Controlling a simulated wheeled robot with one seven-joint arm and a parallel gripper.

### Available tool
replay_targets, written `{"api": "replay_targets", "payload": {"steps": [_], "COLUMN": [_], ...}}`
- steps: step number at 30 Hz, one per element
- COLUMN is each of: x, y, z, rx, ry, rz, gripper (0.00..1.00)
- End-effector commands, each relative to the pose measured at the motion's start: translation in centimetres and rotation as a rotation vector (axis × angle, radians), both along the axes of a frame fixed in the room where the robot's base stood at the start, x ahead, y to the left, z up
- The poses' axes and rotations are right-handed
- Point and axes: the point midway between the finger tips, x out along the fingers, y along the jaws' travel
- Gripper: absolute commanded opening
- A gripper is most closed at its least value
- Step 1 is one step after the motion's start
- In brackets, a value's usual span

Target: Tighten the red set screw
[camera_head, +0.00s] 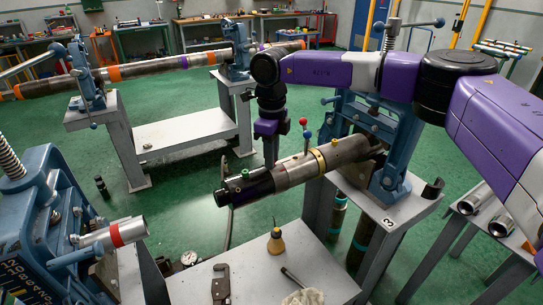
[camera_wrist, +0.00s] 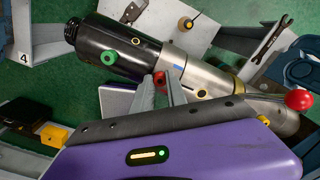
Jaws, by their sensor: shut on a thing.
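The red set screw (camera_wrist: 158,78) is on the side of a metal pipe assembly, where the black section meets the bare metal in the wrist view. My gripper (camera_wrist: 164,92) reaches it from below in that view, and its two grey fingers are closed on the screw's red head. In the head view my gripper (camera_head: 271,162) points straight down onto the top of the pipe assembly (camera_head: 295,171), and the fingers hide the screw. A green screw (camera_wrist: 108,57) stands apart on the black section; it also shows in the head view (camera_head: 246,174).
A blue pipe vise (camera_head: 400,140) holds the assembly on a grey stand. Red-ball (camera_head: 303,121) and blue-ball levers rise close to my gripper's right. Another vise (camera_head: 30,220) stands left.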

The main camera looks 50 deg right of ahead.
Motion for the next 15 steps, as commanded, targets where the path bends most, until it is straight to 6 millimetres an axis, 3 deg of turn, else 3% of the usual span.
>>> {"api": "replay_targets", "payload": {"steps": [15], "x": [0.08], "y": [-0.01], "z": [0.24], "rx": [-0.002], "ry": [-0.002], "rz": [-0.491], "gripper": [0.0]}}
